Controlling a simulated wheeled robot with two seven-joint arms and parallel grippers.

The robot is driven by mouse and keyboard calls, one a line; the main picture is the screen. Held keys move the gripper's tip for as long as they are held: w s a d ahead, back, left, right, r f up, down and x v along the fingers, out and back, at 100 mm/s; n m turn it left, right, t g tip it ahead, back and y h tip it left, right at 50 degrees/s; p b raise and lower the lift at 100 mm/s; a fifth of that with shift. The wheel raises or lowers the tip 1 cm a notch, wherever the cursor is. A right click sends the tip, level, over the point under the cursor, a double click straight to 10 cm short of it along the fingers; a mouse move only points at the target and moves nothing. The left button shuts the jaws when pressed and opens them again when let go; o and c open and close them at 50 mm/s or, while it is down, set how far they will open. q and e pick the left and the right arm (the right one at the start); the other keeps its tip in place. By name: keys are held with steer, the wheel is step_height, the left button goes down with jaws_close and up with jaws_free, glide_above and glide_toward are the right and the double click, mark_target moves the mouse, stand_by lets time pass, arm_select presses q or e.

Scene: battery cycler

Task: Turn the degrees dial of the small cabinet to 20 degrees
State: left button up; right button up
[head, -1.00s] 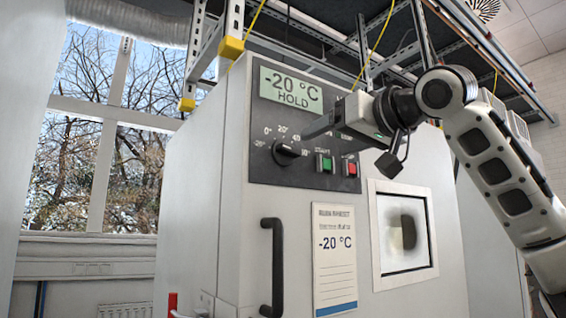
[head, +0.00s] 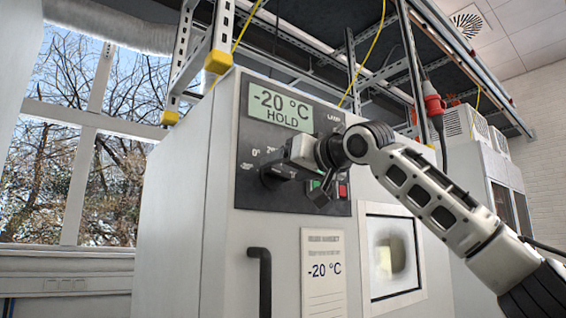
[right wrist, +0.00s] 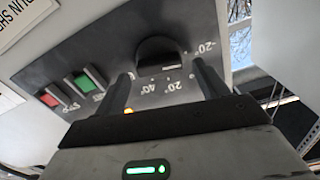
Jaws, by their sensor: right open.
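The cabinet (head: 180,210) is a large off-white box with a dark control panel (head: 322,205). The degrees dial (head: 268,180) is a black knob on that panel, mostly covered by my right gripper in the head view. In the right wrist view the dial (right wrist: 157,48) appears upside down, with 20° and 40° labels beside it and a -20° label to its right. I cannot tell its exact setting. My right gripper (right wrist: 163,72) is open, with one finger on each side of the dial and gaps visible. My left gripper is not in view.
The display (head: 281,107) reads -20 °C HOLD. Green (right wrist: 83,83) and red (right wrist: 50,99) buttons sit close to one finger in the right wrist view. A black door handle (head: 263,280), paper label (head: 323,270) and window (head: 392,258) lie below the panel.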

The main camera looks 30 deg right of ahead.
steer(key=shift+w, duration=0.9)
steer(key=shift+c, duration=0.3)
steer(key=c, duration=0.8)
